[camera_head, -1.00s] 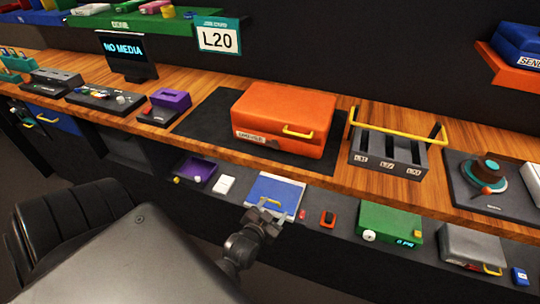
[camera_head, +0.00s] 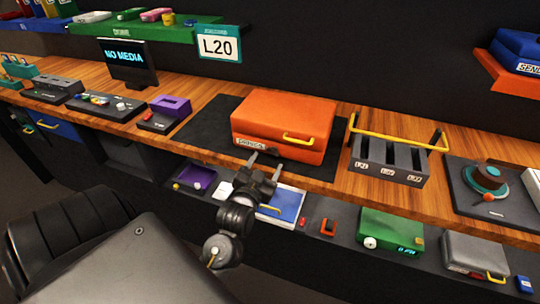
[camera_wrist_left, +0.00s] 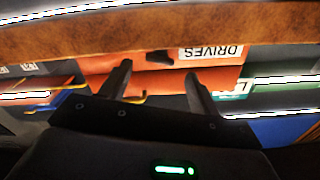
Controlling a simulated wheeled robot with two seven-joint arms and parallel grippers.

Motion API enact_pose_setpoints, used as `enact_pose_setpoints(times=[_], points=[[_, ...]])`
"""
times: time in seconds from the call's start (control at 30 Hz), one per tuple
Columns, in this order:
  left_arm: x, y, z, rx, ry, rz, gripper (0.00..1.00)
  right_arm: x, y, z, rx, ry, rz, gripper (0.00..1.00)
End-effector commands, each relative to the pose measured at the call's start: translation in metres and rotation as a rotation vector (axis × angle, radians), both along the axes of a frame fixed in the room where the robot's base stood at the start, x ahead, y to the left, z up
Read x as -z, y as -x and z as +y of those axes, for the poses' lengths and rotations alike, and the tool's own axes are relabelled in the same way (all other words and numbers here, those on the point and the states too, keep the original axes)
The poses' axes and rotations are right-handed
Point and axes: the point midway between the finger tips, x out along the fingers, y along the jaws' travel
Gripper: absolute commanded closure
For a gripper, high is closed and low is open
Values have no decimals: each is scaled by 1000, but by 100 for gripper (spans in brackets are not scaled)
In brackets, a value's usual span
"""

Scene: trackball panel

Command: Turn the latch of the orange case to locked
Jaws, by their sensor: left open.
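The orange case (camera_head: 285,112) stands closed on a dark mat on the wooden bench, with a yellow handle (camera_head: 299,139) and a white label (camera_head: 250,144) on its front. My left gripper (camera_head: 265,160) is in front of the case, below the label, its two fingers apart and pointing at the front face, with nothing between them. In the left wrist view, a small dark latch (camera_wrist_left: 160,57) shows on the orange case (camera_wrist_left: 180,80) beside the upside-down DRIVES label (camera_wrist_left: 212,53), roughly between the open fingers (camera_wrist_left: 158,70). In the head view I cannot make out how the latch is turned.
A grey slotted rack (camera_head: 388,160) with a yellow bar stands right of the case, and a purple block (camera_head: 170,106) left of it. Below the bench edge, a lower shelf carries a blue box (camera_head: 283,206), partly behind my arm, and a green box (camera_head: 392,229).

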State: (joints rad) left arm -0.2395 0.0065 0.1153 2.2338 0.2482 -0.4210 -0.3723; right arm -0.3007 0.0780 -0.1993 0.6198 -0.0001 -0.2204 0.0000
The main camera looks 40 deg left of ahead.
Motion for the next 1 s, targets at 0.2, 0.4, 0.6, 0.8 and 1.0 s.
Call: enact_pose_setpoints(times=[0.2,0.4,0.6,0.8,1.0], points=[[-1,-28,10,-1,-1,0,38,-6,-1,1,0,-1,-1,100],[0,-36,13,0,0,0,38,-6,-1,1,0,-1,-2,100],[0,-36,13,0,0,1,38,-6,-1,1,-1,0,-2,100],[0,-36,13,0,0,1,60,-6,-1,-1,-1,1,-2,100],[0,-36,13,0,0,1,83,-6,-1,-2,-2,3,-2,100]])
